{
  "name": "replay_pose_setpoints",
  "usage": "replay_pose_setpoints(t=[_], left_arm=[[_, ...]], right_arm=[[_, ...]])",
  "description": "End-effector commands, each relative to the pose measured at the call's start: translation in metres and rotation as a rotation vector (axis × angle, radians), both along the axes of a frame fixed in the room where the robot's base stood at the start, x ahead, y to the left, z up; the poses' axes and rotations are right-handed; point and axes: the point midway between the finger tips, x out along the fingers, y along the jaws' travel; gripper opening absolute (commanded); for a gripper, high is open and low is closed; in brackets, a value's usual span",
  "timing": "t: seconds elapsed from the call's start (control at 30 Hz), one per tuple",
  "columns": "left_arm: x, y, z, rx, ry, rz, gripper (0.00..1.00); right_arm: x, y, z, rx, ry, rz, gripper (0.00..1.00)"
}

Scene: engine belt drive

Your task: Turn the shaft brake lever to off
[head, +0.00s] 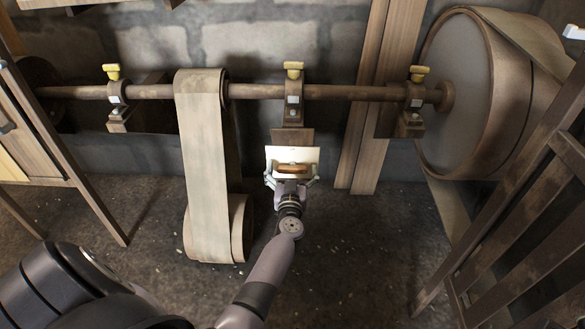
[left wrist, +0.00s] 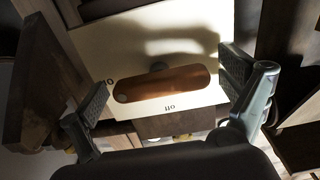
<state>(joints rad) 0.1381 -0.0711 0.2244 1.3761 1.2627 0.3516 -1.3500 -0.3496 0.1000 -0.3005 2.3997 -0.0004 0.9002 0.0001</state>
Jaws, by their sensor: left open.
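The brake lever (head: 291,168) is an orange-brown rounded bar on a cream plate (head: 307,155) below the middle shaft bearing. In the left wrist view the lever (left wrist: 165,84) lies roughly crosswise on the plate (left wrist: 120,40). The word "off", upside down, is printed on the plate beside the lever's long edge. Another mark near the lever's left end is partly hidden. My left gripper (head: 291,184) is open in front of the plate. In the left wrist view its fingers (left wrist: 160,98) stand apart on either side of the lever, with no visible grip on it. My right gripper is out of view.
The long shaft (head: 345,92) runs above, with yellow-topped bearings (head: 116,90). A wide flat belt (head: 203,150) hangs left of my gripper. A large drum (head: 460,95) stands at right. Wooden frames (head: 530,215) flank both sides. The floor between is open.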

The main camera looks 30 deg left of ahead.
Motion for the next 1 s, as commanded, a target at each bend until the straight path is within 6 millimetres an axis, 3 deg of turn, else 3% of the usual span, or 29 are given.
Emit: replay_pose_setpoints(t=[0.07,0.8,1.0], left_arm=[[0.0001,-0.0001,0.0,0.0,0.0,0.0,0.94],[-0.0002,0.0001,-0.0003,0.0,0.0,0.001,0.46],[-0.0002,0.0003,0.0001,-0.013,-0.008,0.001,0.46]], right_arm=[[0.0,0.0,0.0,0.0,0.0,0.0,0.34],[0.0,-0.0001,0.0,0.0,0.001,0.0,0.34],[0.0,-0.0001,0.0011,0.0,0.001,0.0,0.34]])
